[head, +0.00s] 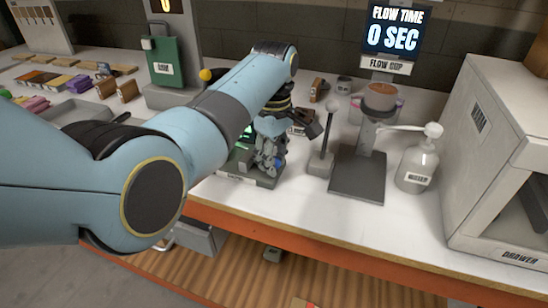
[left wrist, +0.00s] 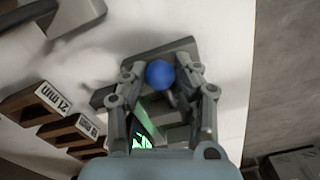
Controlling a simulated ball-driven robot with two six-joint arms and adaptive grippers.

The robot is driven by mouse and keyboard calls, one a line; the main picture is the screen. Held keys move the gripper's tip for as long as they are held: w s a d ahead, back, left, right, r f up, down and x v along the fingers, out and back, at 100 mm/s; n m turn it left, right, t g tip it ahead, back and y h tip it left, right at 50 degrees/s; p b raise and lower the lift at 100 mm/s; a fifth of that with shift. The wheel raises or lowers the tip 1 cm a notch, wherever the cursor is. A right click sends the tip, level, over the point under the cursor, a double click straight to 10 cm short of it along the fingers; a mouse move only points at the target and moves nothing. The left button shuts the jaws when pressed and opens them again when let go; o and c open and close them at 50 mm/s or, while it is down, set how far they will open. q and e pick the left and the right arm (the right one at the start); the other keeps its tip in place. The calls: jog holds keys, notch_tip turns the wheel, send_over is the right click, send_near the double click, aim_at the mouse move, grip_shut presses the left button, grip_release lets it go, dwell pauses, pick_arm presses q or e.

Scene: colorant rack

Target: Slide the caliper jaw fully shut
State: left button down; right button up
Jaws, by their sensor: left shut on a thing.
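The caliper (head: 238,172) stands near the front edge of the white bench in the head view, mostly covered by my left arm. Its green display (left wrist: 143,138) shows at the bottom of the left wrist view, partly hidden by the gripper. A round blue knob (left wrist: 160,74) sits on the caliper's grey body (left wrist: 180,48). My left gripper (head: 268,162) is over the caliper. In the left wrist view its fingers (left wrist: 162,78) are shut on the blue knob, one on each side. How wide the jaw gap is cannot be told. My right gripper is not in view.
Size blocks, one marked 21 mm (left wrist: 52,97), stand beside the caliper. A small post (head: 323,150), the flow cup stand (head: 358,175) and a pump bottle (head: 417,165) are to its right. A white drawer oven (head: 470,140) stands far right.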

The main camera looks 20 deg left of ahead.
aim_at(249, 153)
pick_arm(q)
jog(key=shift+a+r+p, duration=0.1)
jog(key=shift+a+p, duration=0.25)
jog(key=shift+a, duration=0.05)
jog(key=a+p, duration=0.2)
jog(key=a, duration=0.2)
jog(key=shift+w+a, duration=0.1)
jog(key=shift+a, duration=0.5)
